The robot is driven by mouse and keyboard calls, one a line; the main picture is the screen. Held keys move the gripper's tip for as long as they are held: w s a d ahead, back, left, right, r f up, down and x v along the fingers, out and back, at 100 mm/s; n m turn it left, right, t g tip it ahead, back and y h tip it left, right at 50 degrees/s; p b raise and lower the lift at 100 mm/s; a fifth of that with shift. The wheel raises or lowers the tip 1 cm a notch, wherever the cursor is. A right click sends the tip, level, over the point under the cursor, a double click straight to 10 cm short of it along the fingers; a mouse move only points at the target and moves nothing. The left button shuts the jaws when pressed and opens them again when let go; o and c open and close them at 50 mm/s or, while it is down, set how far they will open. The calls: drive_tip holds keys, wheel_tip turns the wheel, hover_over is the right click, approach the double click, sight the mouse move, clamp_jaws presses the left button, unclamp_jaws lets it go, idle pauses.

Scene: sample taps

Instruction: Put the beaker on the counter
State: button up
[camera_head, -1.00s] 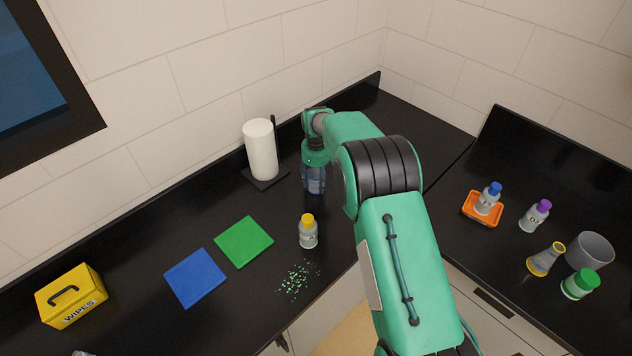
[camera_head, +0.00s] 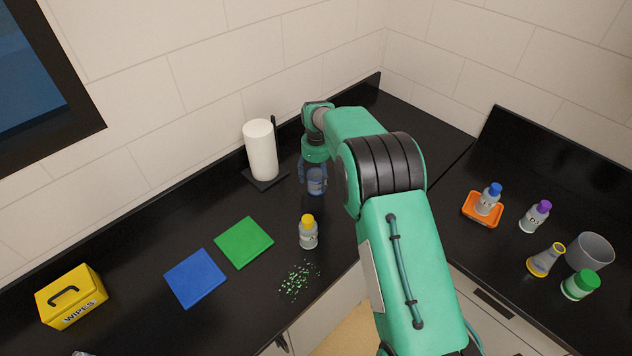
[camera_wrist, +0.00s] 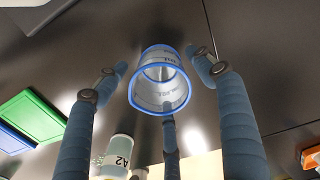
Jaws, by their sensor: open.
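The beaker (camera_head: 316,184) is clear with a blue rim and stands on the black counter (camera_head: 352,236) below my gripper (camera_head: 313,172). In the wrist view I look down into the open mouth of the beaker (camera_wrist: 160,92), with printed marks on its wall. My gripper's three blue-grey fingers (camera_wrist: 160,85) are spread around the beaker, with visible gaps on its left and right. The lower finger is close to the rim; I cannot tell whether it touches. In the head view the fingers partly cover the beaker.
A yellow-capped bottle (camera_head: 308,232) stands just in front, with green specks (camera_head: 298,278) nearby. A paper towel holder (camera_head: 261,152) is close behind. Green (camera_head: 244,242) and blue (camera_head: 195,278) mats and a wipes box (camera_head: 71,296) lie left. Bottles and an orange tray (camera_head: 482,210) occupy the right counter.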

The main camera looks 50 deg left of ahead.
wheel_tip(320, 180, up, 10)
drive_tip(key=shift+f, duration=0.2)
idle(0.8)
idle(0.4)
